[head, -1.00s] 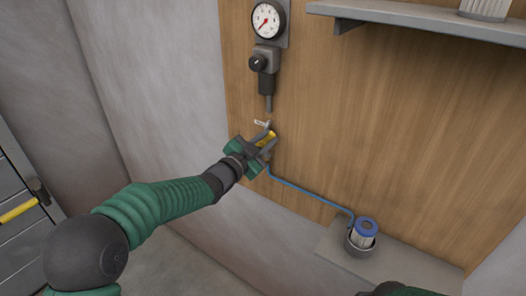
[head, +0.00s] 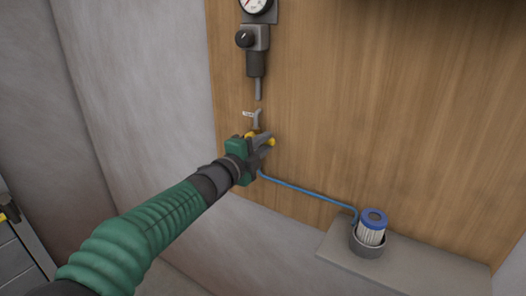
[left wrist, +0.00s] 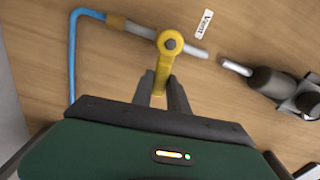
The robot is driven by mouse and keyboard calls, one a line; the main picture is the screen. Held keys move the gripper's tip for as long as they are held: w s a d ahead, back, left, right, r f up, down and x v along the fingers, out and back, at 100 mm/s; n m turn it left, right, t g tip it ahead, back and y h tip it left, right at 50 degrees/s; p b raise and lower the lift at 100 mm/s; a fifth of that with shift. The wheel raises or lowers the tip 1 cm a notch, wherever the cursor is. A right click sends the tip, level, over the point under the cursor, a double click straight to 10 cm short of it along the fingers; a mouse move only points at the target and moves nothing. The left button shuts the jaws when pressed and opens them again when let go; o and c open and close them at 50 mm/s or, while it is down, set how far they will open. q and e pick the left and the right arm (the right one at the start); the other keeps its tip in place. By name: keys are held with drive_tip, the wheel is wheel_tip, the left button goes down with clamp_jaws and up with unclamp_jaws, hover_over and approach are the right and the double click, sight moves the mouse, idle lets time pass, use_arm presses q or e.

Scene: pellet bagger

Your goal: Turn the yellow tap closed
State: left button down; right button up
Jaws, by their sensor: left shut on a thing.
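The yellow tap (left wrist: 168,48) sits on a grey pipe fixed to the wooden board. In the left wrist view its handle runs from the round hub down between my fingers, across the line of the pipe. My left gripper (left wrist: 165,90) is shut on this handle. In the head view the left gripper (head: 262,140) covers most of the tap, and only small yellow parts (head: 270,142) show. My right gripper is not in view.
A blue hose (head: 305,188) runs from below the tap to a blue-topped filter (head: 372,228) in a grey cup on a ledge (head: 400,270). A regulator (head: 255,45) with a gauge (head: 256,5) hangs above. A small white label (left wrist: 203,24) is beside the tap.

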use_arm(q)
drive_tip(key=shift+d+f+m+b, duration=0.1)
drive_tip(key=shift+f+m+b, duration=0.55)
drive_tip(key=shift+m, duration=0.05)
drive_tip(key=c, duration=1.7)
unclamp_jaws()
drive_tip(key=o, duration=0.4)
drive_tip(key=shift+r, duration=0.1)
drive_tip(key=b+v, duration=0.1)
drive_tip(key=v, duration=1.6)
drive_tip(key=shift+w, duration=0.1)
